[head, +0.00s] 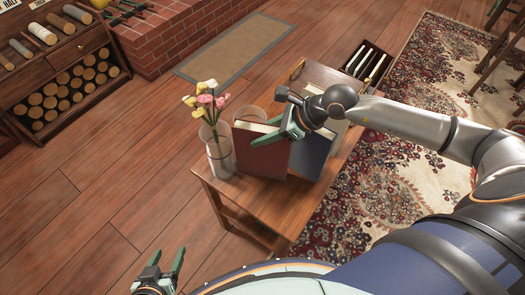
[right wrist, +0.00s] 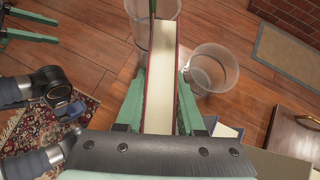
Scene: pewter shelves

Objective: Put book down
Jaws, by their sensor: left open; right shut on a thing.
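My right gripper (head: 284,132) is shut on a dark red book (head: 260,157) over the wooden table. In the right wrist view, the book (right wrist: 161,85) stands between the two green fingers (right wrist: 160,100), cream page edges facing the camera. I cannot tell whether its lower edge touches the table. A dark blue book (head: 311,156) is just right of it, partly hidden by the gripper. My left gripper (head: 164,265) is open and empty, low at the bottom left, away from the table.
A glass vase with pink, yellow and white flowers (head: 219,148) stands close left of the red book. Another clear glass (right wrist: 212,70) shows in the right wrist view. The wooden table's (head: 225,195) near left corner is bare. A patterned rug (head: 350,200) lies to the right.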

